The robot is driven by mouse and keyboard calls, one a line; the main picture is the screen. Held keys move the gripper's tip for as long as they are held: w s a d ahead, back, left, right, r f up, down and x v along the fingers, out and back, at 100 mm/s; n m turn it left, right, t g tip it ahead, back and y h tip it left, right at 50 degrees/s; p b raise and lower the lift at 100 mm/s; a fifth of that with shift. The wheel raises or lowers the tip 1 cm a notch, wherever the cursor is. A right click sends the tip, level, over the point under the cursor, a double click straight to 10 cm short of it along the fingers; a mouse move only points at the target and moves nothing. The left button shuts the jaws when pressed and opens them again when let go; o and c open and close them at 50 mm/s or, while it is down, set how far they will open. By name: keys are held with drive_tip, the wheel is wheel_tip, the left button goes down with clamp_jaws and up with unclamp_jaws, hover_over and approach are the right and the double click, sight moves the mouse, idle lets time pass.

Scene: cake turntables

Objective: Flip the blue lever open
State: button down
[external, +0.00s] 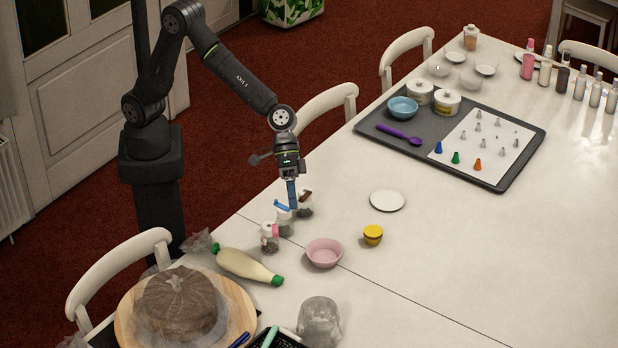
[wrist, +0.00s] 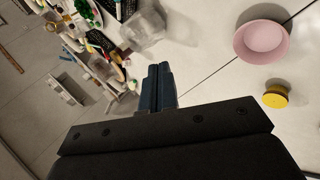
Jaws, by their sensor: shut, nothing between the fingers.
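The blue lever (external: 281,204) sits on top of the middle of three small clip-top jars, and the glass body of its jar (external: 286,226) shows below it. A jar with a pink lever (external: 269,232) stands on its near-left side, and one with a brown lever (external: 306,196) on its far-right side. My gripper (external: 292,205) points down at the blue-lever jar with its fingers together and empty. The fingertips overlap the lid area, so I cannot tell whether they touch the lever. The closed fingers show in the wrist view (wrist: 157,72), where the lever is not visible.
A pink bowl (external: 324,255), a yellow cup (external: 373,235) and a white plate (external: 387,201) lie right of the jars. A green-capped piping bag (external: 245,266) lies nearby at the lower left. A clear glass bowl (external: 318,318) stands at the front.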

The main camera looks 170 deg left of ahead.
drive_tip(key=s+a+f+n+h, duration=0.1)
drive_tip(key=s+f+n, duration=0.2)
drive_tip(key=s+n, duration=0.4)
drive_tip(key=s+a+f+n+h, duration=0.1)
drive_tip(key=s+f+n, duration=0.3)
drive_tip(key=s, duration=2.1)
drive_tip(key=n+h, duration=0.1)
drive_tip(key=n, duration=0.3)
drive_tip(key=shift+s+n, duration=0.15)
drive_tip(key=shift+n, duration=0.15)
approach(282, 205)
wheel_tip(282, 205, down, 5)
drive_tip(key=w+d, duration=0.1)
drive_tip(key=d, duration=0.1)
drive_tip(key=shift+w+d+r, duration=0.2)
drive_tip(key=shift+w+d, duration=0.05)
drive_tip(key=shift+w, duration=0.4)
